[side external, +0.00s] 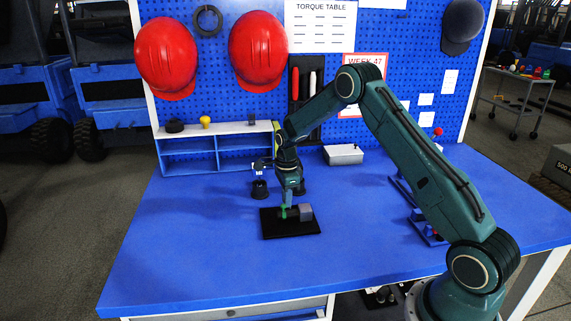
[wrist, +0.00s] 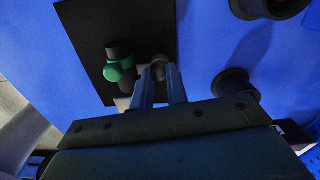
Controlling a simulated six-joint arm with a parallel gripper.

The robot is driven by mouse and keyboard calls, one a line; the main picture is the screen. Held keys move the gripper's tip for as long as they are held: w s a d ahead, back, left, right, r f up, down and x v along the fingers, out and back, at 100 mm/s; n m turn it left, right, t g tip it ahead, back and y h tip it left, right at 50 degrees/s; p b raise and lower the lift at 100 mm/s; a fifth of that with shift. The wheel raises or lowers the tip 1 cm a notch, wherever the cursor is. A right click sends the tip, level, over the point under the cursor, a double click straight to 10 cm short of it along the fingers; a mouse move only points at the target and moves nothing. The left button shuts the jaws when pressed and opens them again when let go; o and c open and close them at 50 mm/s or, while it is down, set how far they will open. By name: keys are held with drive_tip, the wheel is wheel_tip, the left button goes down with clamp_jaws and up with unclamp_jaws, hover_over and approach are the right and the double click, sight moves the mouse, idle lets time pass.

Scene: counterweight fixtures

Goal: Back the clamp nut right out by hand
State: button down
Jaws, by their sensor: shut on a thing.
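A black base plate (side external: 291,234) lies on the blue bench, with a grey block (side external: 306,212) and a green part (side external: 284,211) on it. In the wrist view the green part (wrist: 118,72) sits around or against a dark cylinder on the plate (wrist: 90,25). My gripper (side external: 289,203) points down over the plate. In the wrist view my gripper (wrist: 161,72) has its fingers close together on a small grey round piece, which I take for the clamp nut (wrist: 158,60). The fingers partly hide it, and its thread cannot be made out.
A dark round holder (side external: 259,190) stands behind the plate to the left; another is partly hidden behind my gripper. A low blue shelf (side external: 188,156) and a pale box (side external: 343,154) stand at the back. The bench front and left are clear.

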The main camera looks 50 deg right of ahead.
drive_tip(key=n, duration=1.1)
drive_tip(key=shift+n, duration=0.4)
drive_tip(key=n, duration=1)
drive_tip(key=shift+n, duration=0.4)
drive_tip(key=n, duration=1.1)
drive_tip(key=shift+n, duration=0.4)
drive_tip(key=n, duration=1)
